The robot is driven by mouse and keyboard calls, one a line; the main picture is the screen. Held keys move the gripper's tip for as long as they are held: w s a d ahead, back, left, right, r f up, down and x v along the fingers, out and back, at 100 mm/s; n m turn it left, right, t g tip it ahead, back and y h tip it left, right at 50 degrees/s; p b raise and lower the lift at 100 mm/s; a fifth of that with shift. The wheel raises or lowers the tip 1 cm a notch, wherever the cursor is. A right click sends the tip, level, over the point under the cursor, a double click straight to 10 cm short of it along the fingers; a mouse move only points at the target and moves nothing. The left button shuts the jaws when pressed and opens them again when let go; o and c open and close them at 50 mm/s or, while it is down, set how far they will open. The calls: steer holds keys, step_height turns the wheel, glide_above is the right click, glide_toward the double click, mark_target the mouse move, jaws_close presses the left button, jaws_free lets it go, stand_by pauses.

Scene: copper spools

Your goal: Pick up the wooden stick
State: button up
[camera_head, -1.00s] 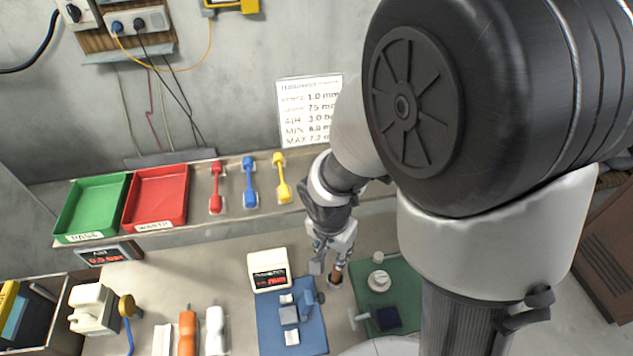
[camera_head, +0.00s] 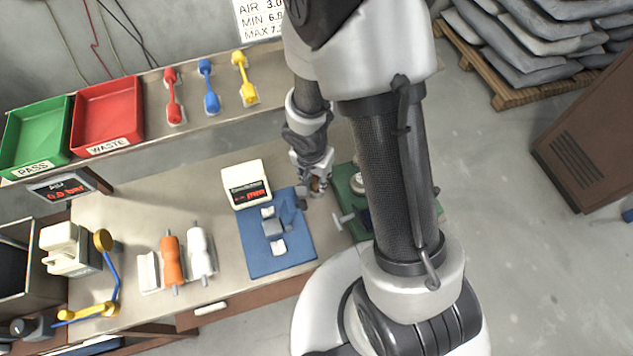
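My gripper (camera_head: 316,184) is low over the workbench, between the blue mat and the green mat. A small brown piece (camera_head: 317,186) shows at the fingertips; it may be the wooden stick, but most of it is hidden by the fingers. The fingers are too small and overlapped to tell whether they are closed on it. No other wooden stick is clearly visible.
The blue mat (camera_head: 262,258) with a grey fixture lies left of my gripper, below a white display box (camera_head: 246,184). The green mat (camera_head: 346,178) is partly behind my arm.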

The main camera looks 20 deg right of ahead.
step_height(320, 180, down, 2)
steer(key=shift+w+d+f+b, duration=0.1)
steer(key=shift+w+b, duration=0.05)
steer(key=shift+b, duration=0.3)
jaws_close()
steer(key=shift+r, duration=0.25)
